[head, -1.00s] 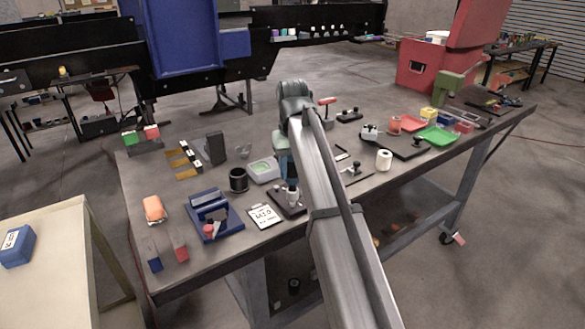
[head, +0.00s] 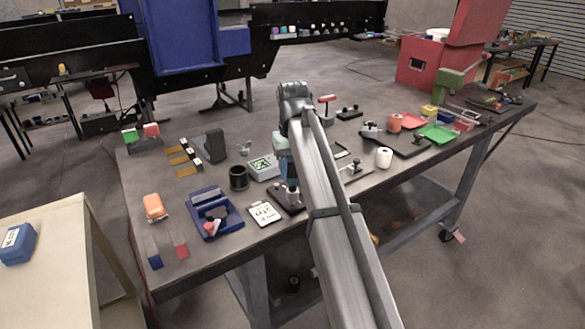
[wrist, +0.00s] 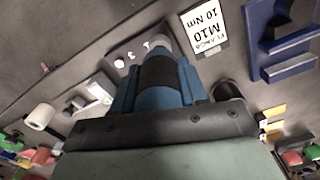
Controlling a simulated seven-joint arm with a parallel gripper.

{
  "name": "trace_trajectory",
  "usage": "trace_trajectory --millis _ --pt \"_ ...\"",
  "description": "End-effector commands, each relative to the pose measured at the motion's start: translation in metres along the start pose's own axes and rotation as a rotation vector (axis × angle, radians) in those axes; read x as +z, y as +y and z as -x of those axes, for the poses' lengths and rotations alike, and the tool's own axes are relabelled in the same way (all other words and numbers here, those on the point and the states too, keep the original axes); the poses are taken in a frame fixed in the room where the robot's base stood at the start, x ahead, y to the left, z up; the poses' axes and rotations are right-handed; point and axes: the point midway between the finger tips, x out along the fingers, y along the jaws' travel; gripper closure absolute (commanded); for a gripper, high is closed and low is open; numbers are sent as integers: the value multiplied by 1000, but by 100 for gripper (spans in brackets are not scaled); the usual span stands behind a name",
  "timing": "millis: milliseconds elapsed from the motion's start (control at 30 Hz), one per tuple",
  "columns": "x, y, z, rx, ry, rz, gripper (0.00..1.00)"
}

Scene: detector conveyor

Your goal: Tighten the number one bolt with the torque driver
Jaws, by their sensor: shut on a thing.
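My gripper (wrist: 157,85) has blue fingers shut on the torque driver (wrist: 160,72), which has a dark body and a pale grey tip end. In the head view my gripper (head: 288,172) is above the small dark flange plate (head: 297,209) near the table's front edge. In the wrist view the driver's tip end is over the plate (wrist: 128,47), beside several small pale bolt heads or marks. The tip's contact is hidden, so I cannot tell whether it sits on the number one bolt.
A blue fixture (head: 213,218) and a black cup (head: 238,178) stand left of the plate. A grey box with a green screen (head: 262,167) is just behind. A white roll (head: 384,158) and a black tray (head: 405,146) are to the right. The table's front edge is close.

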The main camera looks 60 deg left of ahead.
Motion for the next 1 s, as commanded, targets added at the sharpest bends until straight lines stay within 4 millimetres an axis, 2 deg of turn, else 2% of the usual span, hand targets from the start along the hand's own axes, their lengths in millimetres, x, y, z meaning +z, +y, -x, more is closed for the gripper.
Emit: trace_trajectory --millis 1000 --pt "0 0 -10 0 0 0 100"
